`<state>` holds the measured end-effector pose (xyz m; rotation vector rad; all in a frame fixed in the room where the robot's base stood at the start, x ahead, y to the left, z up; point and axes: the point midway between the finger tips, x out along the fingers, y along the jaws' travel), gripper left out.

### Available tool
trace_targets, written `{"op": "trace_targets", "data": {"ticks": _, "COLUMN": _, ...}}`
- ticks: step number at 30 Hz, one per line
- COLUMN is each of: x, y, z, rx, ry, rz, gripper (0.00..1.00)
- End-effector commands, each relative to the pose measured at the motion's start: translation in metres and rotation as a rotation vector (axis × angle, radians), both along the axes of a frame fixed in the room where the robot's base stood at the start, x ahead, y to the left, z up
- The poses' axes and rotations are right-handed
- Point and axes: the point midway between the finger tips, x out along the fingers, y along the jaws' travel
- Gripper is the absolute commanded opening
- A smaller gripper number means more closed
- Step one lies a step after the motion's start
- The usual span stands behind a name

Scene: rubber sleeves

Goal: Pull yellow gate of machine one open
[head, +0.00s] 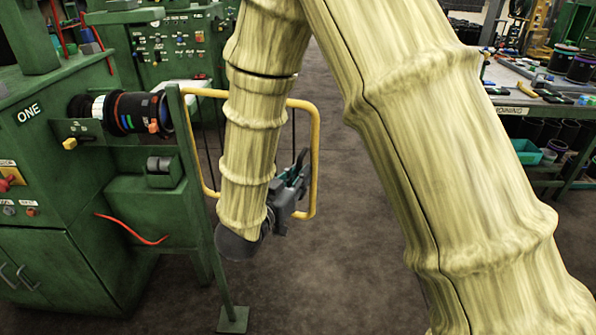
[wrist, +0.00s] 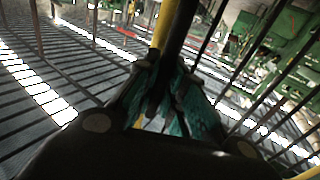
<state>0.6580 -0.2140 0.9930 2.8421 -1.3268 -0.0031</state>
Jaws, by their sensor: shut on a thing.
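The yellow gate (head: 316,150) is a tube frame with thin dark bars. It reaches right from a green post beside machine one (head: 62,125), which has a sign reading ONE. My arm hides the middle of the gate in the head view. My gripper (head: 298,178) is at the gate's right side, near its outer upright. In the wrist view, my gripper (wrist: 165,95) has its teal fingers closed around an upright of the gate (wrist: 163,25). A dark bar runs close beside the yellow tube there, and the exact contact is partly hidden.
A black roller with coloured bands (head: 135,112) sticks out from machine one behind the post. A green control panel (head: 172,50) stands at the back. A workbench (head: 515,100) with tools and bins is at the right. The dark floor (head: 335,270) right of the gate is clear.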

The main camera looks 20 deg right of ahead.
Motion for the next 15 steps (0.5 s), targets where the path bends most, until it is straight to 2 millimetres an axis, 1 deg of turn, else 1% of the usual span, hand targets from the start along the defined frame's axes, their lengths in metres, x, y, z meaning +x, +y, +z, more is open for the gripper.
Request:
{"op": "trace_targets", "data": {"ticks": 4, "x": -0.0032, "y": 0.0021, "z": 0.0004, "rx": -0.002, "ry": 0.002, "rz": -0.006, "gripper": 0.00}}
{"op": "trace_targets", "data": {"ticks": 15, "x": -0.0036, "y": 0.0032, "z": 0.0000, "rx": -0.002, "ry": 0.002, "rz": -0.006, "gripper": 0.00}}
